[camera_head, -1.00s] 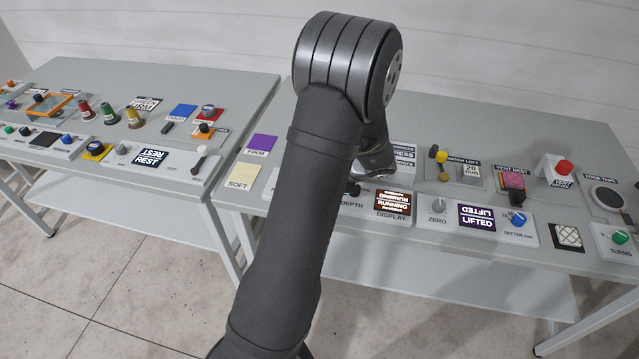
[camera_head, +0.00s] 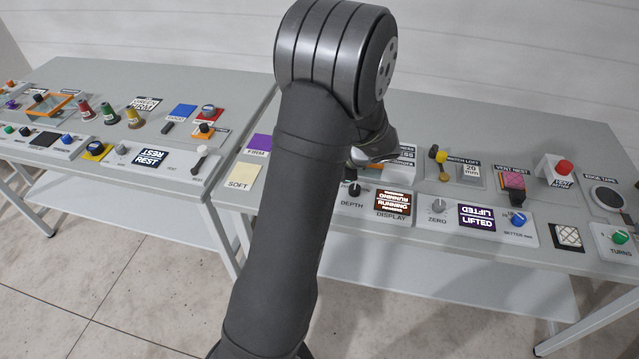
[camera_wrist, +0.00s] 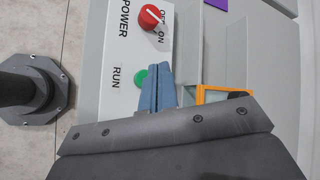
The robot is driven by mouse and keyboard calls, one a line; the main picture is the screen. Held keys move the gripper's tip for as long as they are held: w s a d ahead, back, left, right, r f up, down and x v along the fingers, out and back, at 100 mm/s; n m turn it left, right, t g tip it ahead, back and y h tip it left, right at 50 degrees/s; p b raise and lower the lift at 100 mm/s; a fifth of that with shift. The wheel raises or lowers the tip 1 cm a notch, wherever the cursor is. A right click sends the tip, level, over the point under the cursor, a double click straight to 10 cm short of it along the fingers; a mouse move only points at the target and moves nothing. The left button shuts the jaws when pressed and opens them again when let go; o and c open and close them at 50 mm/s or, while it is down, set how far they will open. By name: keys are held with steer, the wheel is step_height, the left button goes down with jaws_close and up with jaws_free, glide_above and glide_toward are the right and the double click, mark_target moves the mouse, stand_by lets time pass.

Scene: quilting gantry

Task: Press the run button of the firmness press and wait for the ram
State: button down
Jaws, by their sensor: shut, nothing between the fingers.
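The green run button (camera_wrist: 140,79) shows in the wrist view beside its RUN label on the pale press panel (camera_wrist: 92,88). My gripper (camera_wrist: 161,70) is shut, its blue fingers just right of the button, seemingly above the panel; whether they touch it I cannot tell. The red power knob (camera_wrist: 152,17) sits above, by the OFF and ON marks. In the head view the press display (camera_head: 392,202) reads RUNNING, with the depth knob (camera_head: 354,189) to its left.
An orange-edged piece (camera_wrist: 213,93) lies right of my fingers in the wrist view. Purple FIRM (camera_head: 262,146) and yellow SOFT (camera_head: 243,175) pads lie left of my arm. Right of the press stand a zero knob (camera_head: 438,206) and a LIFTED display (camera_head: 476,217).

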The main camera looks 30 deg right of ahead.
steer(key=shift+r, duration=1.05)
steer(key=shift+f, duration=1.05)
step_height(320, 180, up, 6)
steer(key=shift+f, duration=0.1)
